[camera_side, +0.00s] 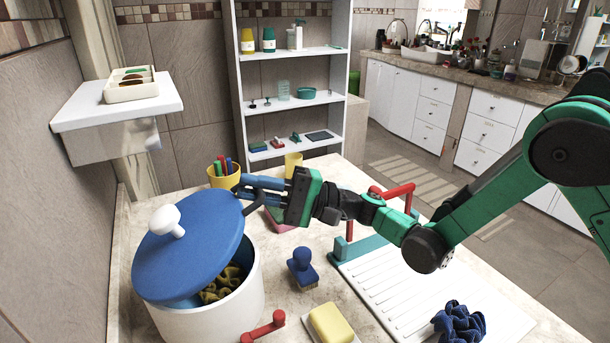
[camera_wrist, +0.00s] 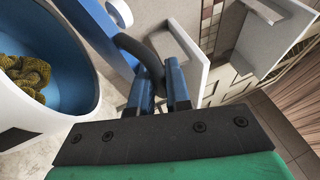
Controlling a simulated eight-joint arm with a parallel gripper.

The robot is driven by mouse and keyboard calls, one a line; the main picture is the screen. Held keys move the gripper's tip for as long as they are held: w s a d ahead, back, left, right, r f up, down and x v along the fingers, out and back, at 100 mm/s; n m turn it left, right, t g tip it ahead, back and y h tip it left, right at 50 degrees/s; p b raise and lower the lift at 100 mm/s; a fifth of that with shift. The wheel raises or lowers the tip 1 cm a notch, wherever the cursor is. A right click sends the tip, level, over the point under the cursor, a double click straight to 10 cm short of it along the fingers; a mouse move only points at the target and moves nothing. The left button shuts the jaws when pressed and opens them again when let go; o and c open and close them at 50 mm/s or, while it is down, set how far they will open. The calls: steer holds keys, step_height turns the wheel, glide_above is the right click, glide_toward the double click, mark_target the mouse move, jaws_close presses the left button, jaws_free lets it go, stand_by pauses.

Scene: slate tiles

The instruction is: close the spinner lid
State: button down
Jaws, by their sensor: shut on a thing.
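The spinner is a white tub (camera_side: 215,318) with a blue inside, holding crumpled olive-yellow cloth (camera_side: 222,284). Its round blue lid (camera_side: 190,262) with a white knob (camera_side: 166,221) is tilted, raised on the side facing my gripper, leaving a gap over the cloth. My gripper (camera_side: 252,190) is at the lid's raised right edge, shut on a dark curved handle at the rim. In the wrist view, the dark handle (camera_wrist: 138,48) runs between the blue fingers (camera_wrist: 160,88) towards the lid (camera_wrist: 102,30). The tub's open mouth (camera_wrist: 62,75) shows at left.
A blue stamp-like brush (camera_side: 302,268), a yellow block on a dish (camera_side: 331,325) and a red handle (camera_side: 264,328) lie right of the tub. A white ribbed drainboard (camera_side: 400,285) holds a dark blue cloth (camera_side: 459,323). A yellow cup of pens (camera_side: 224,178) stands behind.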

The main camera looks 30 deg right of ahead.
step_height(320, 180, down, 6)
steer(key=d, duration=0.2)
steer(key=shift+f, duration=0.15)
steer(key=shift+a, duration=0.1)
stand_by(0.3)
steer(key=c, duration=1.1)
jaws_free()
step_height(320, 180, up, 20)
steer(key=shift+r, duration=0.1)
